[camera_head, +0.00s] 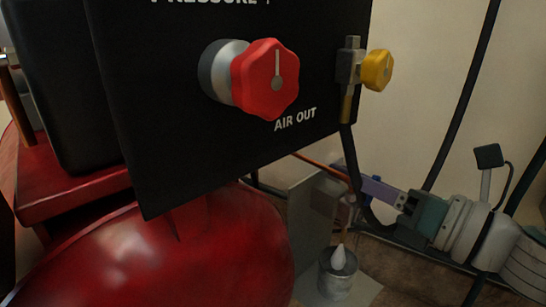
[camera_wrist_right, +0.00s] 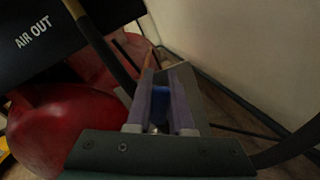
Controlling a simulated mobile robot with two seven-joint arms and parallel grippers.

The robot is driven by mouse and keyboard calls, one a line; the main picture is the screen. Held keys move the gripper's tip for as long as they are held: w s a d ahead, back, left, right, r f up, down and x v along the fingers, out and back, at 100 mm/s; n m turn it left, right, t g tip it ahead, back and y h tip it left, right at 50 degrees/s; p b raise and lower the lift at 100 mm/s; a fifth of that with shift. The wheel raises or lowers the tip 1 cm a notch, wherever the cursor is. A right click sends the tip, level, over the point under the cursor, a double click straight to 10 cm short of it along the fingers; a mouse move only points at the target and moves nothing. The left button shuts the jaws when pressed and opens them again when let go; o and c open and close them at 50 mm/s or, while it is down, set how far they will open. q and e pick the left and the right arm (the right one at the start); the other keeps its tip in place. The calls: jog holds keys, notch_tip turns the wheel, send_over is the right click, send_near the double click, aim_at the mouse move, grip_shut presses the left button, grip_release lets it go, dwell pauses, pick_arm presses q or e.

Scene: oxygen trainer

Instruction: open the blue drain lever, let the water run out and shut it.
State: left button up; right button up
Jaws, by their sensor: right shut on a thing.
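The blue drain lever (camera_wrist_right: 161,101) shows in the right wrist view between the two pale purple fingers of my right gripper (camera_wrist_right: 161,112). The fingers are shut on it. A metal can (camera_head: 341,278) stands below the gripper. A pale, drop-shaped form (camera_head: 338,258) shows at the can's mouth; I cannot tell whether it is running water. The drain opening is not clear to see. My left gripper is not in view.
The black panel (camera_head: 190,130) with a red knob (camera_head: 268,78) and a yellow knob (camera_head: 377,70) hangs over the tank. A black hose (camera_head: 352,165) runs down close to my right gripper. A grey plate (camera_head: 311,222) stands beside the can. The pale wall (camera_head: 420,90) is behind.

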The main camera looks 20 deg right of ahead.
jog(key=shift+d+m, duration=0.1)
jog(key=shift+m, duration=0.2)
grip_shut()
jog(key=shift+w+d+f+m, duration=0.25)
jog(key=shift+f+m, duration=0.35)
jog(key=shift+m, duration=1.35)
jog(key=shift+d+f+m, duration=0.4)
jog(key=shift+f+m, duration=0.25)
jog(key=shift+m, duration=1.35)
jog(key=shift+w+d+f+m, duration=0.25)
jog(key=shift+f+m, duration=0.35)
jog(key=shift+m, duration=1.35)
jog(key=shift+s, duration=0.1)
jog(key=o, duration=0.8)
grip_release()
